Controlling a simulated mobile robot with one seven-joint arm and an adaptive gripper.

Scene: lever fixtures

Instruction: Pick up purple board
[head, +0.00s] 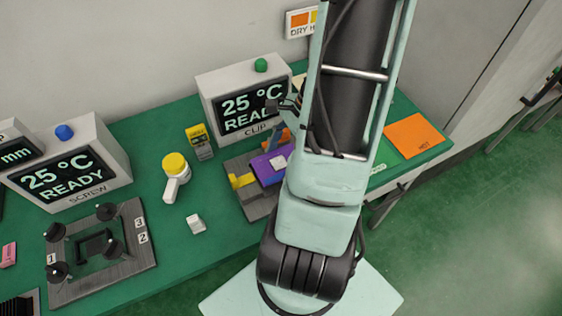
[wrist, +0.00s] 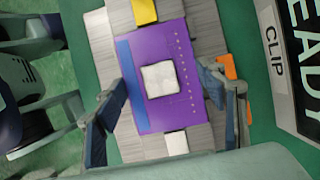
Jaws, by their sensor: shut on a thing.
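The purple board (wrist: 173,110) is a flat rectangle with a pale square chip in its middle and a blue strip along one long edge. In the head view the board (head: 262,174) shows beside my arm, partly hidden by it. It is over the grey clip fixture (head: 262,207), which has yellow and orange parts. My gripper (wrist: 162,85) is shut on the board, with one blue-grey finger at each long edge. I cannot tell whether the board is clear of the fixture. In the head view my arm hides most of the gripper.
The CLIP display (head: 244,98) stands behind the fixture. A yellow-topped white device (head: 175,175), a small white block (head: 196,224) and a yellow-grey device (head: 199,142) lie to the left. The screw fixture (head: 135,262) is further left. An orange HOT sheet (head: 413,135) lies right.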

